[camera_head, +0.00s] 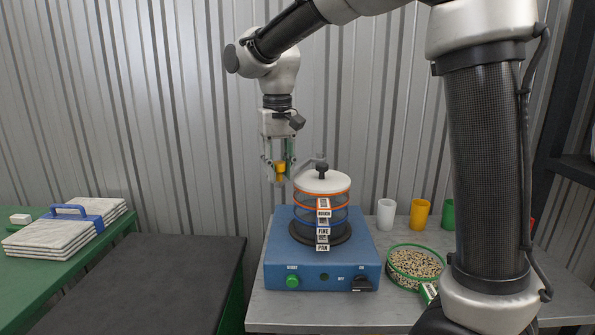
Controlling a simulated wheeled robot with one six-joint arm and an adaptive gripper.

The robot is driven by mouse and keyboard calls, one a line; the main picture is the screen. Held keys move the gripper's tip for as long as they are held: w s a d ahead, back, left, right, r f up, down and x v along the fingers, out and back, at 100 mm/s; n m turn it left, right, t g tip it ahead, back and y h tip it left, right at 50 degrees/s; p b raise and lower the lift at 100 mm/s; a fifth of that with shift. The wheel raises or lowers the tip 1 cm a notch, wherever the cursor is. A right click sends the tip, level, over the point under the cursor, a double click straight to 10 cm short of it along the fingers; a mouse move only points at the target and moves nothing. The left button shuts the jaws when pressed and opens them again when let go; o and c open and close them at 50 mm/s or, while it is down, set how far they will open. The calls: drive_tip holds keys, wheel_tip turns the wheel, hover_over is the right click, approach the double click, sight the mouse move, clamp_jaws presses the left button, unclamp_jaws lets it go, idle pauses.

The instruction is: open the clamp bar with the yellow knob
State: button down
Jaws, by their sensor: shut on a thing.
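The yellow knob (281,167) is between the fingers of my gripper (280,175), which is shut on it. The grey clamp bar (308,164) runs from the knob to the right, over the top of a sieve stack. It looks tilted, with its far end near the black knob (321,170) on the white lid (322,182). The stack has orange and blue rings with labels reading ROUGH, FINE and PAN. It stands on a blue shaker base (321,271) with a green button. My gripper points down, left of the lid.
A green-rimmed sieve of grain (415,264) sits right of the shaker on the grey table (290,316). White (386,213), yellow (419,213) and green cups stand behind it. A dark bench (170,285) and a green table with strapped slabs (62,232) lie left.

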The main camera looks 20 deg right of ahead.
drive_tip(key=w+a+m, duration=0.2)
drive_tip(key=w+m, duration=0.4)
drive_tip(key=w, duration=0.4)
drive_tip(key=w+a+m, duration=0.2)
drive_tip(key=w+m, duration=0.3)
drive_tip(key=w, duration=0.5)
drive_tip(key=shift+w+a+m, duration=0.2)
drive_tip(key=shift+m, duration=0.2)
drive_tip(key=c, duration=1.1)
unclamp_jaws()
drive_tip(key=shift+r, duration=0.1)
wheel_tip(320, 180, up, 12)
